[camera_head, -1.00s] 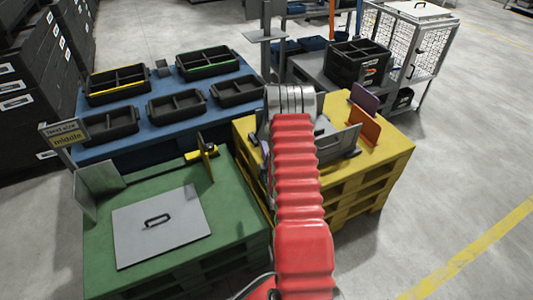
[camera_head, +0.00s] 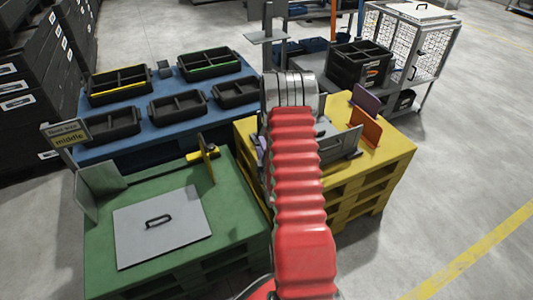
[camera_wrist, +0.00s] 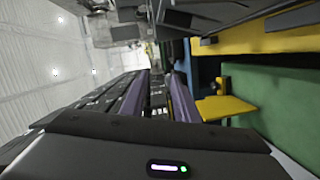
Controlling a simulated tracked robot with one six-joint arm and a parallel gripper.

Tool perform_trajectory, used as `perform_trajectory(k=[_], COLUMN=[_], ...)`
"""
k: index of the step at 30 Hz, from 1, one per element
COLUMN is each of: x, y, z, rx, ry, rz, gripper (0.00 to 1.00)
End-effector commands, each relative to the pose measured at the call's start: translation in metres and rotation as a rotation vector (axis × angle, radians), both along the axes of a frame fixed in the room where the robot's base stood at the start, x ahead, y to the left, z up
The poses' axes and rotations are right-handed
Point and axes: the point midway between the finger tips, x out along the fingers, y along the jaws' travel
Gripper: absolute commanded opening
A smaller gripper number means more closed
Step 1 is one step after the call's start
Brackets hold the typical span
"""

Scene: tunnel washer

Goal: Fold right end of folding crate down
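The grey folding crate (camera_head: 345,142) sits on the yellow pallet, largely hidden behind my arm in the head view. A slanted grey panel shows at its right side; I cannot tell the state of its other walls. My gripper is mostly hidden behind my arm in the head view. In the wrist view, my gripper (camera_wrist: 158,100) has two purple fingers with a gap between them, and nothing shows held there. Grey parts at the top of the wrist view may be the crate, but this is unclear.
Orange (camera_head: 365,128) and purple (camera_head: 366,98) panels stand on the yellow pallet (camera_head: 395,148). The green platform (camera_head: 235,225) carries a grey lid (camera_head: 185,235) with a black handle. Black trays (camera_head: 178,105) stand on a blue table behind. The floor at right is clear.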

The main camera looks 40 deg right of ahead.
Motion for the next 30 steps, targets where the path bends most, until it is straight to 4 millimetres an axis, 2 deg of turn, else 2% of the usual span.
perform_trajectory(k=[1,6,15,23,30], x=[0.008,0.027,0.045,0.044,0.03], y=[0.005,0.023,0.066,0.108,0.151], z=[0.012,0.042,0.095,0.139,0.176], rx=[0.021,0.121,0.298,0.448,0.584], ry=[0.001,0.027,0.076,0.123,0.168], rz=[0.009,0.026,0.038,0.029,0.009], gripper=[0.28,0.28,0.28,0.28,0.28])
